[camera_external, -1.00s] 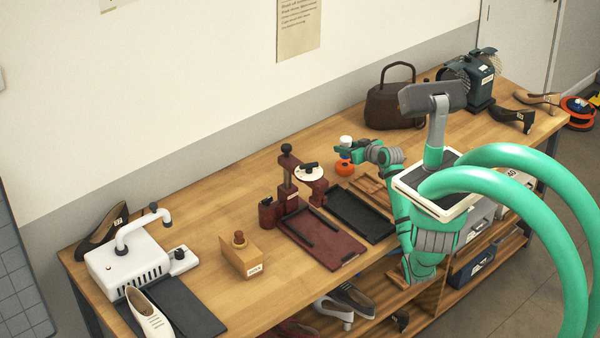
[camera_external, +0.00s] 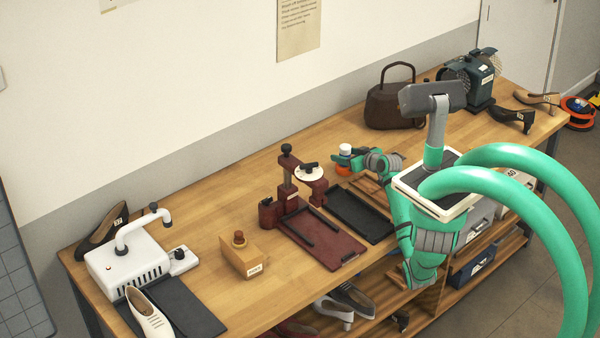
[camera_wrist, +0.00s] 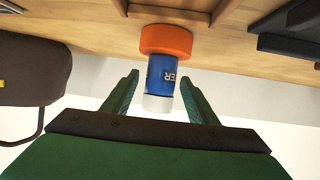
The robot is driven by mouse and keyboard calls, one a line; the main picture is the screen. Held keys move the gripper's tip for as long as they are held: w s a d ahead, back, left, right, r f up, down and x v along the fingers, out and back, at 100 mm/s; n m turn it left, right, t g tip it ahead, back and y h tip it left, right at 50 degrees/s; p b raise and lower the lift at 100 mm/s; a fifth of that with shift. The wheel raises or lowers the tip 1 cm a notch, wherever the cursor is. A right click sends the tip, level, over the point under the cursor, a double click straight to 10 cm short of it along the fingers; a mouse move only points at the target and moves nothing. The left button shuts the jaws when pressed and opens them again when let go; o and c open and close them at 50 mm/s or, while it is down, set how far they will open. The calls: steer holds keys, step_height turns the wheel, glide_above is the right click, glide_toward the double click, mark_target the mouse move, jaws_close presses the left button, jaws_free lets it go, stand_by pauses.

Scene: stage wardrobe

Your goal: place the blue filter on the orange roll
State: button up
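The blue filter (camera_wrist: 162,74), a blue cylinder with white lettering and a pale end, stands on the orange roll (camera_wrist: 166,40) in the wrist view, which shows the scene upside down. Their surfaces meet there with no visible gap. In the external view, the filter's white top (camera_external: 345,149) shows above the orange roll (camera_external: 343,170); its blue part is hidden by my gripper (camera_external: 346,159). In the wrist view, my gripper's green fingers (camera_wrist: 159,78) lie either side of the filter. A gap shows at the left finger; the right one is close to the filter.
A black tray (camera_external: 358,214) and a dark red press (camera_external: 290,190) stand left of my gripper. A brown bag (camera_external: 393,105) stands behind it, also at the left in the wrist view (camera_wrist: 30,75). Bare bench (camera_external: 232,186) lies farther left.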

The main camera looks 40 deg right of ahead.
steer(key=shift+r, duration=0.15)
steer(key=shift+s+r, duration=0.1)
steer(key=shift+s, duration=0.1)
steer(key=d+v, duration=0.1)
steer(key=v, duration=1)
steer(key=shift+s+a, duration=0.3)
steer(key=shift+a, duration=0.2)
steer(key=shift+r, duration=0.1)
